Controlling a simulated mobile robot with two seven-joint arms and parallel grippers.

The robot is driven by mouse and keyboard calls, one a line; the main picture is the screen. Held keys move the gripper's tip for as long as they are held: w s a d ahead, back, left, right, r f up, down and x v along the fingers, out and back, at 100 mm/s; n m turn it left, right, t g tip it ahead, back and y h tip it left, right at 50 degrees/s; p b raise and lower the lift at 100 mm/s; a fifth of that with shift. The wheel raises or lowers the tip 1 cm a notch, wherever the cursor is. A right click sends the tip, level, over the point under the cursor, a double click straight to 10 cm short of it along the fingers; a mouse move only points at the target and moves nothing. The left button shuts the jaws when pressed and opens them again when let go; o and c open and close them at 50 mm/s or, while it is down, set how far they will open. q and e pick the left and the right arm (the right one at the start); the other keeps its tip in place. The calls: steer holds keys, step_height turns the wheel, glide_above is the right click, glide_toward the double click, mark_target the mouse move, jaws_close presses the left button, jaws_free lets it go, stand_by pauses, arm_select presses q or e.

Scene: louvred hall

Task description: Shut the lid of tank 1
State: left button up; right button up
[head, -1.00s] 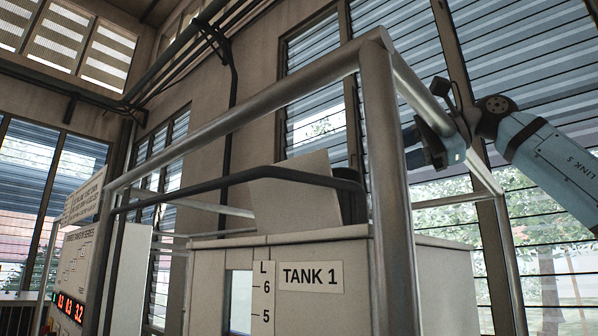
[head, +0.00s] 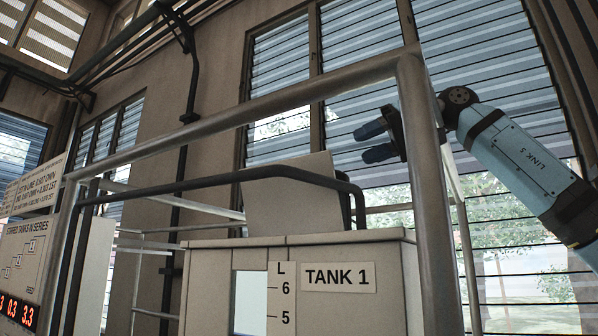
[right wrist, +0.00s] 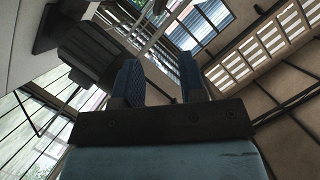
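Tank 1 (head: 390,285) is a pale box with a "TANK 1" label and a level scale on its front. Its lid (head: 290,195) is a pale panel standing up, slightly tilted, on the tank top; a dark part shows behind its right edge. My right gripper (head: 366,143) is above and right of the lid, apart from it, its fingers pointing left with a gap between them. The right wrist view shows its two blue fingers (right wrist: 160,82) spread and empty. A dark ribbed block (right wrist: 92,52) lies beyond the left finger; I cannot tell whether it belongs to the lid. My left gripper is out of view.
A metal rail frame (head: 250,115) surrounds the tank; its thick post (head: 432,200) stands in front of my right wrist. A dark pipe rail (head: 200,184) crosses in front of the lid. A sign board (head: 30,255) with red digits stands at left. Louvred windows are behind.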

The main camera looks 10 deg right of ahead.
mark_target(303, 172)
steer(key=p+x, duration=0.2)
steer(key=x, duration=1)
steer(key=shift+w+a+f+p, duration=0.3)
steer(key=shift+a, duration=0.1)
steer(key=shift+s+a, duration=0.1)
jaws_close()
